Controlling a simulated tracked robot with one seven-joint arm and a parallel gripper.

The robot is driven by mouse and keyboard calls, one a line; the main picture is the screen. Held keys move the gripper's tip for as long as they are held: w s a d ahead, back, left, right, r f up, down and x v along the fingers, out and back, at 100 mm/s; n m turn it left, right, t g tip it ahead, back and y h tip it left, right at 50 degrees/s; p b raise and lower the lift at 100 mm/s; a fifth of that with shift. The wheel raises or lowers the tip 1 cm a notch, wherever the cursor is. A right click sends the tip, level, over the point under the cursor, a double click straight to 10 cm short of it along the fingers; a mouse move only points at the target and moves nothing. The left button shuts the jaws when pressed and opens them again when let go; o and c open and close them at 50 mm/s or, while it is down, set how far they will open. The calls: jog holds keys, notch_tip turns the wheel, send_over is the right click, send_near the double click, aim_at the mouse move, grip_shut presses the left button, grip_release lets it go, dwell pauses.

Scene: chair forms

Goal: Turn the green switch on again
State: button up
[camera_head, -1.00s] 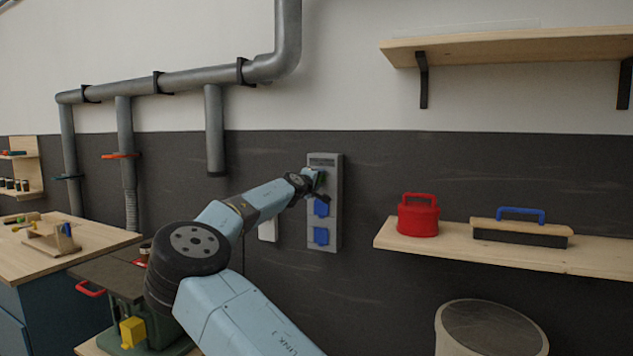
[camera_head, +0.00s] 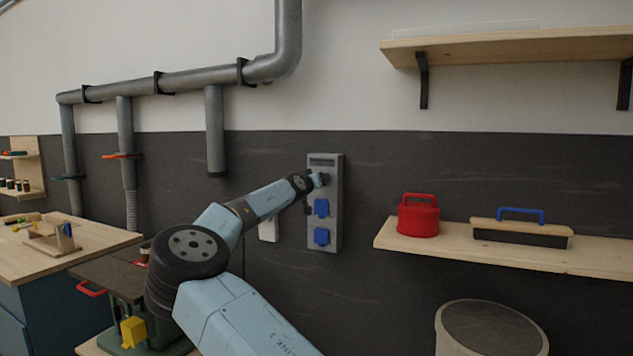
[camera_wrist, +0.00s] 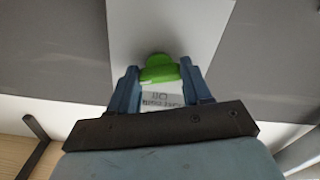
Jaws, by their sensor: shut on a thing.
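The green switch (camera_wrist: 160,68) shows in the wrist view, a rounded green knob between my fingertips. A label with printed text lies beside it on the grey wall panel (camera_head: 338,215). My gripper (camera_wrist: 160,80) is shut on the green switch, one blue finger on each side. In the head view my gripper (camera_head: 320,180) is at the upper part of the panel, and the switch is hidden behind it. The panel also carries two blue sockets, an upper one (camera_head: 321,208) and a lower one (camera_head: 321,236).
A wooden shelf (camera_head: 390,240) to the right holds a red container (camera_head: 418,216) and a brush with a blue handle (camera_head: 520,228). A small white box (camera_head: 269,230) hangs left of the panel. A workbench (camera_head: 100,241) and a green machine (camera_head: 150,335) stand at left.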

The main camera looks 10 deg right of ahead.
jog(key=m, duration=0.3)
jog(key=shift+a+f, duration=0.1)
jog(key=shift+f, duration=0.2)
jog(key=shift+m, duration=0.5)
jog(key=o, duration=0.8)
jog(key=shift+w, duration=0.15)
jog(key=shift+c, duration=0.2)
jog(key=o, duration=0.3)
jog(key=shift+r, duration=0.15)
jog(key=v, duration=1.3)
jog(key=shift+s+a, duration=0.2)
jog(key=shift+s, duration=0.15)
